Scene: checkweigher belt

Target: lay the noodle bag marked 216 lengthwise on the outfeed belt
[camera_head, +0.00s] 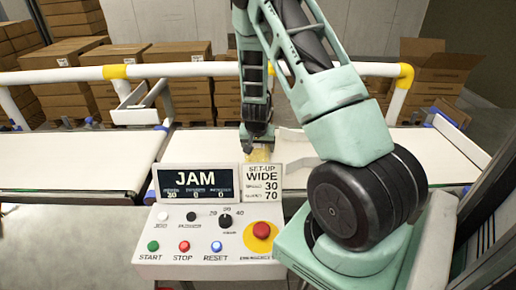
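My gripper (257,143) reaches down at the belt just behind the control panel. Its fingertips are small and partly hidden by the panel, so whether they are open or shut does not show. A small yellowish item (259,154) shows directly below the gripper, mostly hidden by the panel. I cannot read a number on it or tell whether it is held. A pale belt (70,160) runs on the left, and another pale belt section (430,150) runs on the right behind my arm. Which one is the outfeed is not marked in view.
The control panel (215,240) stands in front, with a screen (195,181) reading JAM, a set-up card (262,180), buttons and a red emergency stop (261,231). A white guard rail (190,69) with yellow joints spans behind the belts. Cardboard boxes (178,75) are stacked beyond it.

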